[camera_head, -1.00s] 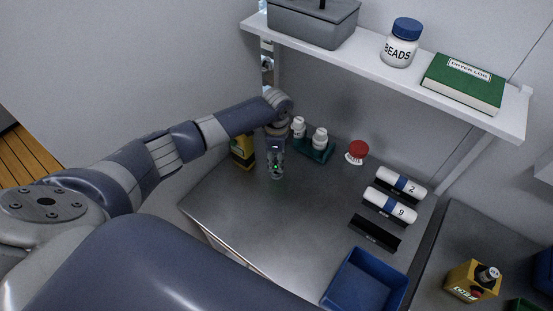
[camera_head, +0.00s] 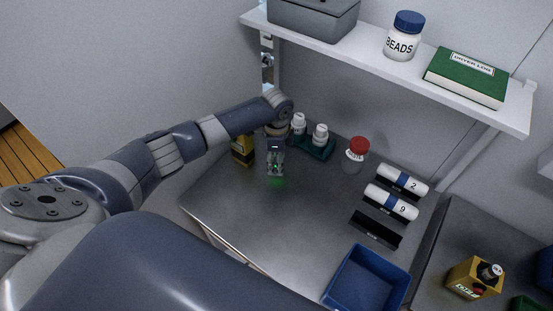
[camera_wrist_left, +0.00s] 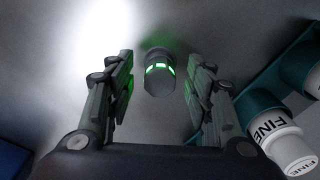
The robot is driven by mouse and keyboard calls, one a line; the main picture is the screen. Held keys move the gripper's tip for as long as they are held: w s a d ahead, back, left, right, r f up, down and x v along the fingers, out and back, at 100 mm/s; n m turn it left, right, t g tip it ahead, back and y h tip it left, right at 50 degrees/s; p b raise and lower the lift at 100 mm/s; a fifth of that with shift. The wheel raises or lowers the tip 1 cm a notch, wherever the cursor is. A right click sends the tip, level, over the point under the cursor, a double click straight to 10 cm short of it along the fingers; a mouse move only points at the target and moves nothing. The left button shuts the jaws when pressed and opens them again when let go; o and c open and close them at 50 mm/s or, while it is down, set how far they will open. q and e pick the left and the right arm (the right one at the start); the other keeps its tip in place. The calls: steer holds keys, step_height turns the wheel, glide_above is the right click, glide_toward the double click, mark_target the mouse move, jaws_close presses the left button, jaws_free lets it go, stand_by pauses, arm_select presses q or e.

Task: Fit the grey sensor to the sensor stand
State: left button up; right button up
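My left gripper (camera_head: 276,172) points down over the left part of the grey worktop (camera_head: 290,215). In the left wrist view its two fingers (camera_wrist_left: 160,95) are open. Between them is a short grey cylinder with a lit green ring (camera_wrist_left: 159,72), with a gap to each finger; it appears to be the grey sensor. Its round end faces the camera. What it sits on is hidden, so I cannot tell a separate sensor stand from it. In the head view it is mostly hidden by the fingers, with a green glow on the worktop below. My right gripper is not in view.
Close behind the gripper are a yellow container (camera_head: 242,151) and a teal rack (camera_head: 316,149) with white bottles. A red-lidded jar (camera_head: 355,155), labelled rolls (camera_head: 391,203) and a blue bin (camera_head: 366,282) are to the right. A shelf (camera_head: 400,75) overhangs the back. The middle worktop is clear.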

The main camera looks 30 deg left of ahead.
arm_select(q)
step_height(320, 180, up, 12)
stand_by(0.6)
stand_by(0.5)
